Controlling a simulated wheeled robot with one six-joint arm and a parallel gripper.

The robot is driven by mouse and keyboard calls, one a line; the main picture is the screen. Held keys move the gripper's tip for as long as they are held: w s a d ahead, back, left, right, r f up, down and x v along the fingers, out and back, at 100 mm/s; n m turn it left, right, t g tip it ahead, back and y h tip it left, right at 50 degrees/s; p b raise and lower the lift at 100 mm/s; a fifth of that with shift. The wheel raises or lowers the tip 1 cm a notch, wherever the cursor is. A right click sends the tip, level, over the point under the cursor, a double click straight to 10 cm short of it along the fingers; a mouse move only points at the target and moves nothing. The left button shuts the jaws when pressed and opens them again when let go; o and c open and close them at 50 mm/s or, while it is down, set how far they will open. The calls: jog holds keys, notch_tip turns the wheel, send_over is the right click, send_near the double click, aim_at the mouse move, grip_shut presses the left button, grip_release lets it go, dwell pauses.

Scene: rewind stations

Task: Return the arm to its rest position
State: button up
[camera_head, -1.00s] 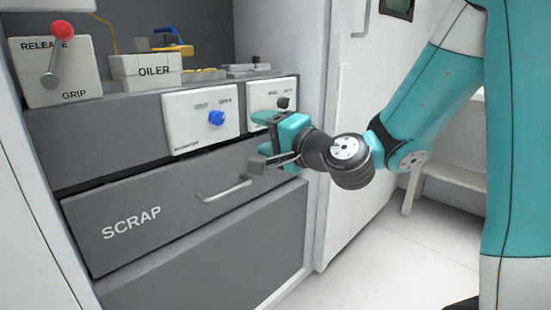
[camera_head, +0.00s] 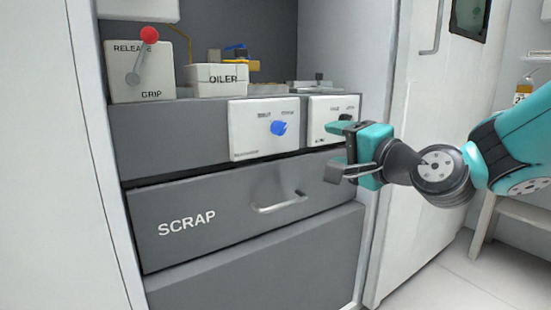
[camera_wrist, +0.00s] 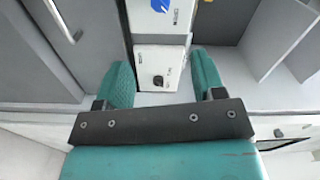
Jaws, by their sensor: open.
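My gripper (camera_head: 335,150) is open and empty in the head view, in front of the right end of the rewind station, just before the right white switch plate (camera_head: 322,134) and to the right of the drawer handle. In the wrist view my gripper (camera_wrist: 165,85) shows two teal fingers spread apart with nothing between them. The small plate with a dark knob (camera_wrist: 158,80) lies beyond the gap. The arm reaches in from the right, and its upper part is out of frame. I cannot tell whether the fingers touch anything.
The SCRAP drawer (camera_head: 236,215) looks shut, with a metal handle (camera_head: 280,202). Above it are a plate with a blue knob (camera_head: 264,140), the OILER box (camera_head: 216,79) and a red-knobbed RELEASE/GRIP lever (camera_head: 149,36). A bench (camera_head: 512,206) stands right; some floor (camera_head: 425,275) is clear.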

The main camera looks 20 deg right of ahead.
jog(key=s+a+f+n+g+y+p, duration=0.3)
jog(key=s+a+f+n+g+p, duration=0.1)
jog(key=s+a+n+g, duration=0.6)
jog(key=s+f+n+g+h+p, duration=0.2)
jog(key=s+n+g+h+p, duration=0.15)
jog(key=s+n+g, duration=0.65)
notch_tip(320, 180, up, 37)
jog(key=s+m+t+p, duration=0.1)
jog(key=s+t+p, duration=0.1)
jog(key=p, duration=3.5)
jog(key=shift+s+t+h, duration=0.3)
jog(key=shift+t+h, duration=0.1)
jog(key=shift+h, duration=0.05)
